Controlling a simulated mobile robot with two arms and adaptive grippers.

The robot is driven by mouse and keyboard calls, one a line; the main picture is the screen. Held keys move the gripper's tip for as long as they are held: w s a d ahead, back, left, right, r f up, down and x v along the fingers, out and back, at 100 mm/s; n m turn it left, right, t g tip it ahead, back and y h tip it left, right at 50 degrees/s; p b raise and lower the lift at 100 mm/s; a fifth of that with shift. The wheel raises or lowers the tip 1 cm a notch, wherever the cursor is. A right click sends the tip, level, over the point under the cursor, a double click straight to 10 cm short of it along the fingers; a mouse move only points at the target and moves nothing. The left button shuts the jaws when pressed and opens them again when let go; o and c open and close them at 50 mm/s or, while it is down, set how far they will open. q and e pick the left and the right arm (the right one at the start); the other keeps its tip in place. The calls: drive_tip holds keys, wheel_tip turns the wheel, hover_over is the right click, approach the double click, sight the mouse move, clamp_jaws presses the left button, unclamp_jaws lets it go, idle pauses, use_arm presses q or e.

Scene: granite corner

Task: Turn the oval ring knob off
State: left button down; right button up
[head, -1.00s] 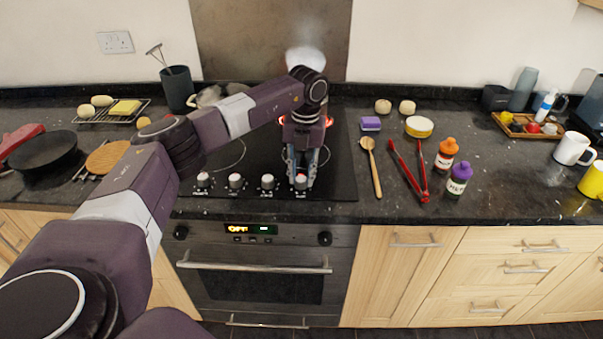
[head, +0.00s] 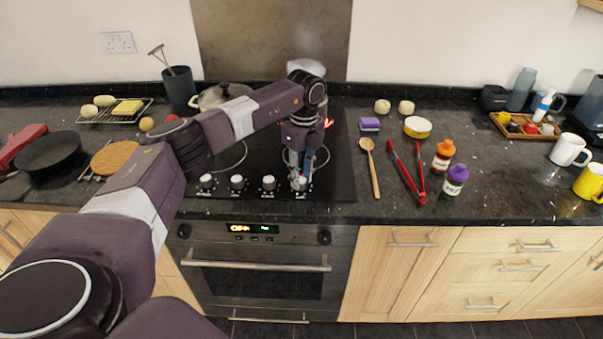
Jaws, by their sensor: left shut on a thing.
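Four round pale-topped knobs sit in a row along the front of the black glass hob (head: 340,185). The rightmost knob (head: 300,186) is between the fingers of my left gripper (head: 300,181), which points down and is shut on it. The fingers partly cover this knob, so its pointer direction cannot be made out. My right gripper is out of view.
A wooden spoon (head: 371,165), red tongs (head: 407,172) and two capped bottles (head: 442,156) (head: 454,181) lie or stand right of the hob. A lidded pot (head: 222,96) stands at the back left. The oven (head: 255,275) is below.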

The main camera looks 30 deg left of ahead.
sight(301, 178)
use_arm(q)
drive_tip(key=n+p, duration=0.1)
drive_tip(key=n, duration=0.2)
drive_tip(key=n+p, duration=0.1)
drive_tip(key=n, duration=0.2)
drive_tip(key=shift+a+r+n+p, duration=0.15)
drive_tip(key=shift+n+p, duration=0.15)
drive_tip(key=shift+p, duration=0.1)
idle(0.3)
drive_tip(key=c, duration=1.6)
unclamp_jaws()
wheel_tip(301, 178, up, 12)
drive_tip(key=shift+w, duration=0.25)
drive_tip(key=shift+a, duration=0.1)
